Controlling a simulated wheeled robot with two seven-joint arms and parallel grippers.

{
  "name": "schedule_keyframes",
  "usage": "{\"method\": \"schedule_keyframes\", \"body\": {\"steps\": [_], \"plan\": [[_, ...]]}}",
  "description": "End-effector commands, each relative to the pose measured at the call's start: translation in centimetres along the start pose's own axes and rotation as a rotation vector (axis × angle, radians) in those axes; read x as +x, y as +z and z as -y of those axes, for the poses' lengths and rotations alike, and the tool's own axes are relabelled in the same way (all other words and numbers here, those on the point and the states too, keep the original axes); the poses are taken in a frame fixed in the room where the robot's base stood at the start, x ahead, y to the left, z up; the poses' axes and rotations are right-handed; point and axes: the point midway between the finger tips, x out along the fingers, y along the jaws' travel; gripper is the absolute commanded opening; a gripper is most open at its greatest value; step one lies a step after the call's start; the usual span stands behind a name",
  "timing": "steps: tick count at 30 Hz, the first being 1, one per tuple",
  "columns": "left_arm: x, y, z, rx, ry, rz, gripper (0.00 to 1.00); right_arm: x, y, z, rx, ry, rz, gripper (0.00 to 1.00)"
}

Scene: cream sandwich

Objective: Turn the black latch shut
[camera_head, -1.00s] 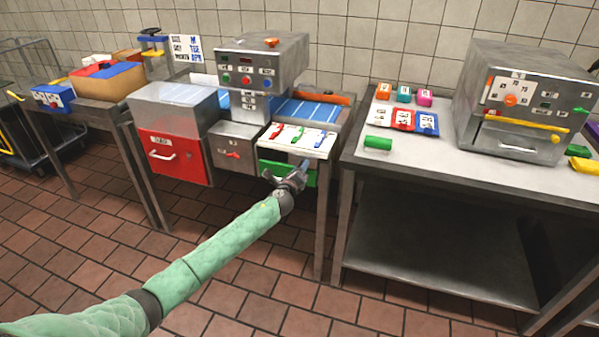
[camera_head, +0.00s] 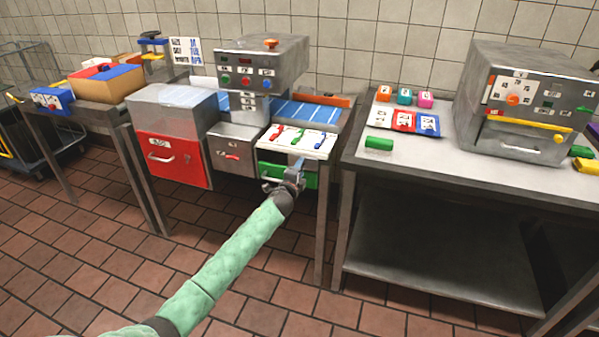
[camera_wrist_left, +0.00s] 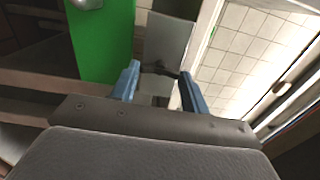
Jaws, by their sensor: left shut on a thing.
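My left gripper (camera_head: 297,168) is at the front of the machine, just under the white panel and in front of the green drawer (camera_head: 308,178). In the left wrist view its two blue fingers (camera_wrist_left: 159,76) stand on either side of a small dark piece, the black latch (camera_wrist_left: 160,69), and are shut on it. The latch is hidden in the head view. The green drawer front also shows at the left of the wrist view (camera_wrist_left: 100,45). My right gripper is not in view.
The white panel (camera_head: 298,149) with red, green and blue levers is just above the gripper. A red drawer (camera_head: 165,165) and a grey box (camera_head: 231,150) are to the left. A steel table (camera_head: 425,170) with a grey machine (camera_head: 527,95) stands at the right.

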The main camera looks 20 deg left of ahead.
Motion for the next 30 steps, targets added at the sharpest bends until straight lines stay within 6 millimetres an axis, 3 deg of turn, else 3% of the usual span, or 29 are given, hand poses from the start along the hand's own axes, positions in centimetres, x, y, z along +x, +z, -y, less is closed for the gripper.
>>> {"method": "schedule_keyframes", "body": {"steps": [19,20,23,30], "plan": [[-0.02,0.15,-0.15,-0.051,0.002,0.002,0.23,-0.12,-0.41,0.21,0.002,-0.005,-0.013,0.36],[-0.02,0.15,-0.15,-0.051,0.002,0.002,0.49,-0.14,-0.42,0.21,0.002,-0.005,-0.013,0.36],[-0.02,0.12,-0.14,-0.051,0.002,0.002,0.67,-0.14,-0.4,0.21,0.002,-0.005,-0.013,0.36],[-0.02,0.06,-0.07,-0.051,0.001,0.001,0.67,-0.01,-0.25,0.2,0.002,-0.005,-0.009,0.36]]}}
